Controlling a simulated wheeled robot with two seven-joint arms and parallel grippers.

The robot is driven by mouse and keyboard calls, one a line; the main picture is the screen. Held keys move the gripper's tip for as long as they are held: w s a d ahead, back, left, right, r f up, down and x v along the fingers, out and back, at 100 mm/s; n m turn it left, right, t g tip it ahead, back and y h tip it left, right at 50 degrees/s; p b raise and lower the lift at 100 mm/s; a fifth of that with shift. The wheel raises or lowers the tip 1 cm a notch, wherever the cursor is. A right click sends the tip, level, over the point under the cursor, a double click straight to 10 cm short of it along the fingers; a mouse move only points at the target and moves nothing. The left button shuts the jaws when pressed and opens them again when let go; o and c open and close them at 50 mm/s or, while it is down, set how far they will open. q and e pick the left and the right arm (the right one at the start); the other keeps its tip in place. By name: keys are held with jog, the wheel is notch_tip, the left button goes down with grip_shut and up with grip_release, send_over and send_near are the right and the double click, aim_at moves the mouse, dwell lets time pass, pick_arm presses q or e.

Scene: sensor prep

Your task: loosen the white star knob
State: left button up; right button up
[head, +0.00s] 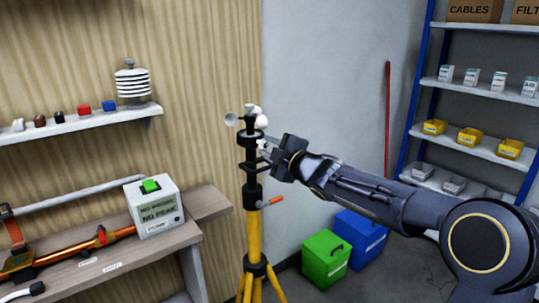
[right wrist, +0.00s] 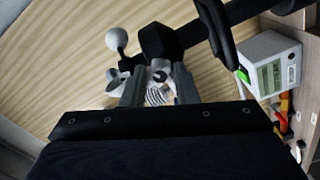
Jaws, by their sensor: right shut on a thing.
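The white star knob (head: 263,146) sits on the side of the black mast head on top of a yellow tripod (head: 255,235). My right gripper (head: 268,149) reaches in from the right and is shut on the knob, its jaws level with it. In the right wrist view, the two grey fingers (right wrist: 158,85) stand on either side of a small white and dark piece, the knob (right wrist: 160,66), which they partly hide. My left gripper is in neither view.
White anemometer cups (head: 250,116) top the mast just above my right gripper. An orange-handled lever (head: 270,202) sticks out below. A bench with a pump box (head: 155,208) stands left. Green (head: 325,257) and blue (head: 362,238) bins stand on the floor behind.

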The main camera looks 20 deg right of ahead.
jog(key=n+b, duration=0.2)
jog(key=n, duration=0.3)
jog(key=shift+f+n, duration=0.1)
jog(key=shift+n, duration=0.2)
jog(key=n+b, duration=0.2)
jog(key=n, duration=0.3)
dwell(0.4)
jog(key=o, duration=1)
jog(key=v, duration=0.7)
jog(key=shift+s+b, duration=0.3)
jog(key=shift+s, duration=0.1)
